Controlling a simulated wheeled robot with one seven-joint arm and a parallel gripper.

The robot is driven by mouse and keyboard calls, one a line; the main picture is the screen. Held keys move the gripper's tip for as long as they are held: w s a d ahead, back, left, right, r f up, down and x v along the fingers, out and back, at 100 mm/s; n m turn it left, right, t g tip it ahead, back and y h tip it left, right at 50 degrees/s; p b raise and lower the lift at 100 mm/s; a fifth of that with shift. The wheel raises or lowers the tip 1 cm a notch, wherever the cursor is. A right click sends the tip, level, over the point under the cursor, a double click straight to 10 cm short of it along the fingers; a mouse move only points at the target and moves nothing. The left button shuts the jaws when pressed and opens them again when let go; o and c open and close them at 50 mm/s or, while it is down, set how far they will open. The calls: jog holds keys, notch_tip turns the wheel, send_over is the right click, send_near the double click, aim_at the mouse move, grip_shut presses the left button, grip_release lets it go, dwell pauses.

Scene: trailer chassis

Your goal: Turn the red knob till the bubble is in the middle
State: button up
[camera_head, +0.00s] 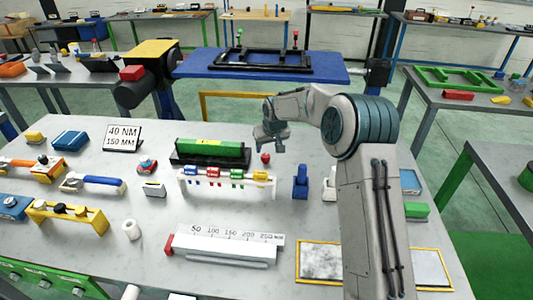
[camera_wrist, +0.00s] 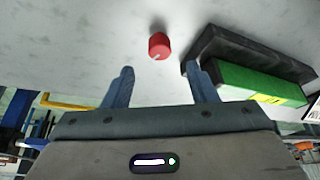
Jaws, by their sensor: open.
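The red knob (camera_head: 265,158) stands on the grey table, at the right end of the black base that carries the green level (camera_head: 209,148). In the wrist view the red knob (camera_wrist: 159,46) shows a small pale mark and lies ahead of the fingertips, roughly between their lines. The green level (camera_wrist: 250,77) lies to its right there, with a yellow-green window whose bubble is too small to make out. My gripper (camera_head: 272,138) is above the table, close to the knob and apart from it. Its two blue fingers (camera_wrist: 160,72) are open with nothing between them.
A rack with coloured clips (camera_head: 225,180) stands in front of the level. A blue block (camera_head: 300,182) stands to the right of the knob. A ruler block (camera_head: 222,248) lies nearer the front. A sign (camera_head: 122,137) stands at the left. Bare table surrounds the knob's right side.

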aim_at(266, 156)
jog(key=shift+p+x, duration=0.7)
jog(key=shift+x, duration=2.8)
jog(key=c, duration=1)
